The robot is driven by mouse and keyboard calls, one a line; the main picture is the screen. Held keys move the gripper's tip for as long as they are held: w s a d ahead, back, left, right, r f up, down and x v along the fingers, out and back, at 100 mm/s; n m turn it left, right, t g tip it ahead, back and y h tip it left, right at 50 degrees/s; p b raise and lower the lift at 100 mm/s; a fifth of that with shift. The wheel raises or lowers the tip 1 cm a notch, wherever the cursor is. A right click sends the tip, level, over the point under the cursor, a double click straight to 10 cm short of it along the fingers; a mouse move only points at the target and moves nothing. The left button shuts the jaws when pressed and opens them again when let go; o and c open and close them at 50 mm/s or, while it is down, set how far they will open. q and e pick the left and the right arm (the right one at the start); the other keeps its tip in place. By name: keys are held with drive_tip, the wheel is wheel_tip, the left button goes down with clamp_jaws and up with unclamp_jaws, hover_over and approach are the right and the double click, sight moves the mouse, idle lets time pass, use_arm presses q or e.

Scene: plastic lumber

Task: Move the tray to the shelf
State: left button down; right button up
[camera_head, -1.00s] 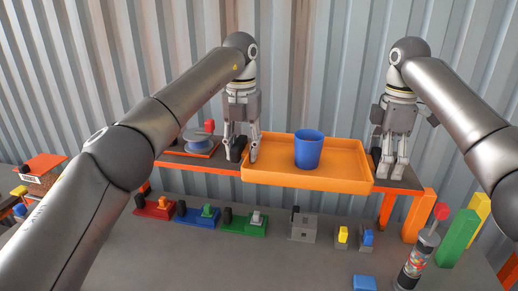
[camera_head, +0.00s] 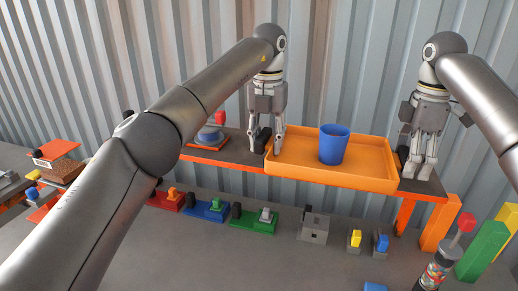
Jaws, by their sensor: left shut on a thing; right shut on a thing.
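The orange tray (camera_head: 290,172) is at the shelf (camera_head: 225,155), a dark board with orange edges and legs. The tray's front edge reaches past the shelf's front edge. I cannot tell whether its underside touches the board. A blue cup (camera_head: 334,146) stands upright in the tray. My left gripper (camera_head: 272,148) is shut on the tray's left rim, fingers pointing down. My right gripper (camera_head: 416,172) is shut at the tray's right rim, fingers pointing down; the exact contact there is partly hidden.
A blue-grey spool (camera_head: 211,135) sits on the shelf's left end. Red, blue and green blocks (camera_head: 253,222) and a grey block (camera_head: 313,227) stand on the table below. Green and orange boards (camera_head: 482,252) and a jar (camera_head: 435,270) are at the right. A corrugated wall is behind.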

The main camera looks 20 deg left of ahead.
sight(401, 189)
use_arm(q)
drive_tip(key=shift+s+a+f+b, duration=0.1)
drive_tip(key=shift+a+f+b, duration=0.15)
drive_tip(key=shift+f+b, duration=0.3)
use_arm(e)
drive_tip(key=shift+s+d+f, duration=0.15)
drive_tip(key=shift+f, duration=0.4)
use_arm(q)
drive_tip(key=shift+f+b, duration=1.65)
drive_tip(key=shift+f, duration=0.1)
use_arm(e)
drive_tip(key=shift+f, duration=1.75)
use_arm(q)
drive_tip(key=c, duration=1.3)
unclamp_jaws()
drive_tip(key=shift+c, duration=0.2)
use_arm(e)
drive_tip(key=o, duration=0.9)
use_arm(q)
drive_tip(key=o, duration=0.4)
drive_tip(key=shift+d, duration=0.1)
use_arm(e)
drive_tip(key=o, duration=0.4)
use_arm(q)
drive_tip(key=shift+d+r, duration=0.1)
drive_tip(key=shift+r, duration=3.65)
